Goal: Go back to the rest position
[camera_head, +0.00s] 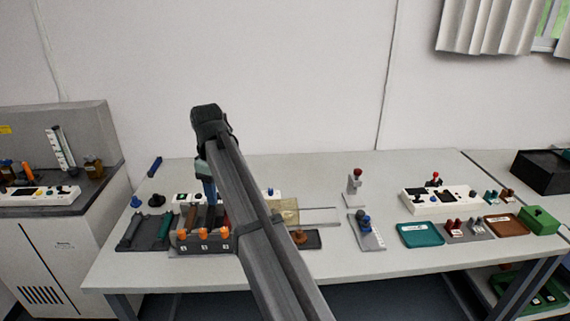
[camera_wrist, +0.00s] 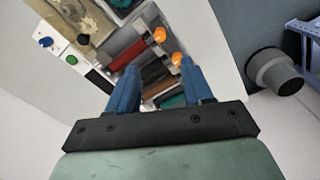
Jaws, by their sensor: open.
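In the head view my arm reaches out over the table and its end bends down at the left part of the table. My gripper (camera_head: 211,205) points down close to a rack with orange-tipped items; the arm hides part of this area. In the wrist view my gripper (camera_wrist: 160,80) shows two blue fingers spread apart with nothing held between them. The rack (camera_wrist: 130,47) lies beyond the fingertips, with a dark red cylinder (camera_wrist: 127,54) and orange knobs (camera_wrist: 160,35) in it.
The grey table (camera_head: 350,265) carries a teal tray (camera_head: 421,235), a brown tray (camera_head: 506,225), a green box (camera_head: 539,220) and a white device (camera_head: 440,200). A grey stand with a red knob (camera_head: 354,187) is at the back.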

